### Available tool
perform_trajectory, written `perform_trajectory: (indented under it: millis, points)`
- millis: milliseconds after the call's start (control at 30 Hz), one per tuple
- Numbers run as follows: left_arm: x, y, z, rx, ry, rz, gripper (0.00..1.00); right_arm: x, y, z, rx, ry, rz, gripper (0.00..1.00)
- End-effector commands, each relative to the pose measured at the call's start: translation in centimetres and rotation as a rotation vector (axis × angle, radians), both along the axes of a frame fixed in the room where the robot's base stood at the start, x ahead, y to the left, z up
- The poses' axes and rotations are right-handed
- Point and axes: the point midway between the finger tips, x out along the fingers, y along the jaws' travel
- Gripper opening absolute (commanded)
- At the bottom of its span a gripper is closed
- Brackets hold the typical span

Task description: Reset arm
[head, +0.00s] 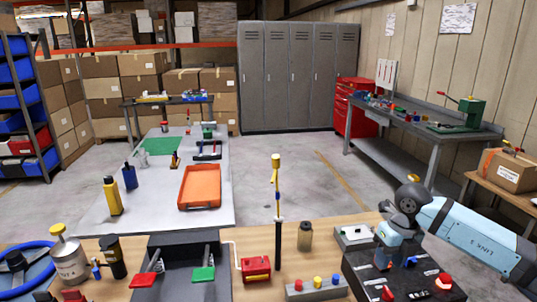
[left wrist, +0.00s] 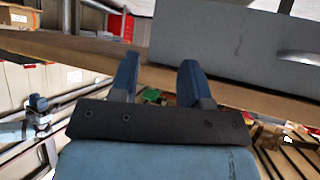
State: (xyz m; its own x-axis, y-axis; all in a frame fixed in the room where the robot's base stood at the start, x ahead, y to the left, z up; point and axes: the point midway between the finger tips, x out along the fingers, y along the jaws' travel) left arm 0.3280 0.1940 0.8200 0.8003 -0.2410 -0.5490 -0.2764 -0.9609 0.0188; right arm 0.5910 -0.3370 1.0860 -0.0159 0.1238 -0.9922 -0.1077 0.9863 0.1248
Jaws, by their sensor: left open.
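My right arm comes in from the right edge of the head view, with its link bent down at a grey joint. Its gripper (head: 384,260) hangs low over the dark panel at the front right; it is small and partly hidden, so its jaws cannot be made out. My left gripper (left wrist: 158,80) shows in the left wrist view with its two blue fingers apart and nothing between them. My left arm is not seen in the head view.
A wooden bench (head: 335,232) runs along the front, with a red box (head: 255,268), a button box (head: 316,289) and a dark panel (head: 362,262). An orange tray (head: 200,187) lies on the grey table (head: 150,205) behind. Open floor (head: 330,185) lies right of that table.

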Motion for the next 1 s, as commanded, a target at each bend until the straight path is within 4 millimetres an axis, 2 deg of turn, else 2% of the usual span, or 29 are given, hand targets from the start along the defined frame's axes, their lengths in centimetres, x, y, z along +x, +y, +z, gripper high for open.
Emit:
perform_trajectory:
  millis: [100, 167, 200, 300, 400, 433, 533, 667, 767, 867, 1000]
  points:
    - [0.0, 0.0, 0.7, 0.0, 0.0, 0.0, 0.43, -2.5, 6.6, -2.7, 0.269, 0.043, 0.07, 0.38]
    - [0.0, 0.0, 1.1, 0.0, 0.001, 0.0, 0.43, -4.2, 10.8, -3.6, 0.463, 0.066, 0.087, 0.38]
    - [0.0, 0.0, 1.4, 0.001, 0.001, 0.001, 0.43, -5.5, 13.5, -3.8, 0.605, 0.083, 0.084, 0.38]
    - [0.0, 0.1, 2.0, 0.002, -0.001, 0.001, 0.43, -8.1, 19.1, -3.2, 0.943, 0.112, 0.019, 0.38]
    - [0.0, 0.1, 2.6, 0.002, -0.001, 0.002, 0.43, -9.9, 22.6, -1.8, 1.254, 0.135, -0.129, 0.38]
    - [0.0, 0.2, 2.8, 0.003, -0.001, 0.003, 0.43, -10.2, 23.3, -1.4, 1.34, 0.14, -0.189, 0.38]
    - [0.0, 0.2, 3.4, 0.004, -0.002, 0.004, 0.43, -10.7, 24.2, -0.5, 1.59, 0.156, -0.439, 0.38]
    - [0.0, 0.3, 4.1, 0.004, -0.002, 0.005, 0.43, -10.9, 22.8, -1.4, 1.809, 0.176, -0.867, 0.38]
    - [0.0, 0.3, 4.7, 0.004, -0.002, 0.007, 0.43, -11.7, 20.6, -4.2, 1.875, 0.198, -1.255, 0.38]
    - [0.0, 0.3, 5.3, 0.005, -0.002, 0.008, 0.43, -13.8, 18.1, -8.5, 1.837, 0.236, -1.669, 0.38]
    - [0.0, 0.3, 6.0, 0.004, -0.003, 0.008, 0.43, -19.1, 15.4, -14.8, 1.648, 0.317, -2.171, 0.38]
